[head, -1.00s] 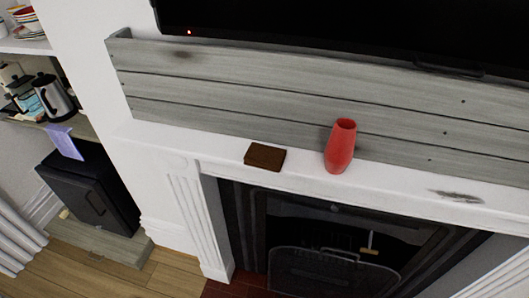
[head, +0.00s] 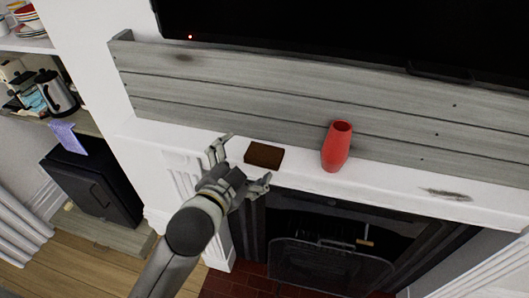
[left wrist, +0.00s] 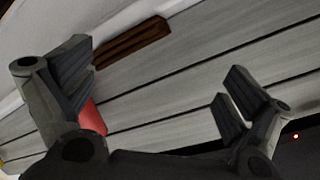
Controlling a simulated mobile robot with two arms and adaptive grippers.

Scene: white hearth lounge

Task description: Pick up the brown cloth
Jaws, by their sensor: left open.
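The brown cloth (head: 264,155) is a small, dark brown folded block lying on the white mantel shelf. It also shows in the left wrist view (left wrist: 132,43), at the top and between the fingers, beyond the fingertips. My left gripper (head: 243,163) is open and empty, just in front and to the left of the cloth, with a finger on either side of a gap facing it. I cannot tell the exact distance, but no grip on the cloth shows. My right gripper is in neither view.
A red vase (head: 336,148) stands on the mantel (head: 400,183) to the right of the cloth. Grey planks (head: 290,92) back the mantel, with a black screen (head: 340,30) above. The fireplace (head: 325,262) is below. Shelves with kitchen things are at the left.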

